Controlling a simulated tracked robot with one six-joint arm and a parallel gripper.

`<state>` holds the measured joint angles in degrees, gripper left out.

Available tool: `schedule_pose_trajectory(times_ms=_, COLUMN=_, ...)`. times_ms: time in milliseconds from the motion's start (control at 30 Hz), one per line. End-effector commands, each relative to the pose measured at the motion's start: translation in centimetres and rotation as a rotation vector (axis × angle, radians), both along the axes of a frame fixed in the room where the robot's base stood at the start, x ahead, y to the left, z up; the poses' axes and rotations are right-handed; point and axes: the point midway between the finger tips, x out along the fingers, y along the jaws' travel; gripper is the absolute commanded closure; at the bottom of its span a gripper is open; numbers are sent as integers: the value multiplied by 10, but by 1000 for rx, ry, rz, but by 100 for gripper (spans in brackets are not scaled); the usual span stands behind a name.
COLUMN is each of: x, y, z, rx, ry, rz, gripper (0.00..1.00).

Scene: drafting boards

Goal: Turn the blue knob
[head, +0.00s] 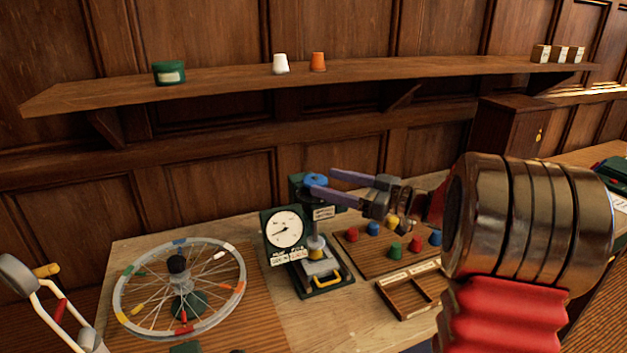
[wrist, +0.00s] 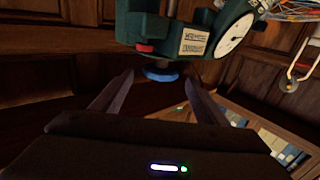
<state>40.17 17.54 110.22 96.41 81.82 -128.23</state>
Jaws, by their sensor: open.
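The blue knob (head: 315,180) is a round disc on top of the dark green device (head: 297,190) behind the dial gauge. It also shows in the wrist view (wrist: 160,74), below the device, as that picture is turned over. My gripper (head: 322,180) is open, with its two fingers level and pointing left at the knob. In the wrist view the knob appears centred between the fingertips of my gripper (wrist: 158,80). I cannot tell whether either finger touches it.
A white dial gauge (head: 285,229) stands in front of the device. A spoked wheel (head: 128,301) is at the left. A board with coloured pegs (head: 372,262) and a wooden tray (head: 402,299) lie under my arm. A shelf (head: 220,92) runs above.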

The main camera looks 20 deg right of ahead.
Motion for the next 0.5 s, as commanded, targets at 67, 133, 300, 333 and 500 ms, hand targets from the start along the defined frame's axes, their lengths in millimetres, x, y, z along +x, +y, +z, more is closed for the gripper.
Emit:
schedule_pose_trajectory(times_ms=67, x=10, y=9, z=-1, rx=-1, ry=1, rz=4, gripper=33)
schedule_pose_trajectory(times_ms=133, x=18, y=16, z=0, rx=1, ry=1, rz=3, gripper=33)
schedule_pose_trajectory(times_ms=300, x=32, y=27, z=0, rx=-1, ry=1, rz=2, gripper=33)
schedule_pose_trajectory(times_ms=333, x=34, y=28, z=0, rx=0, ry=0, rz=2, gripper=33)
schedule_pose_trajectory(times_ms=500, x=38, y=31, z=0, rx=0, ry=0, rz=-1, gripper=33)
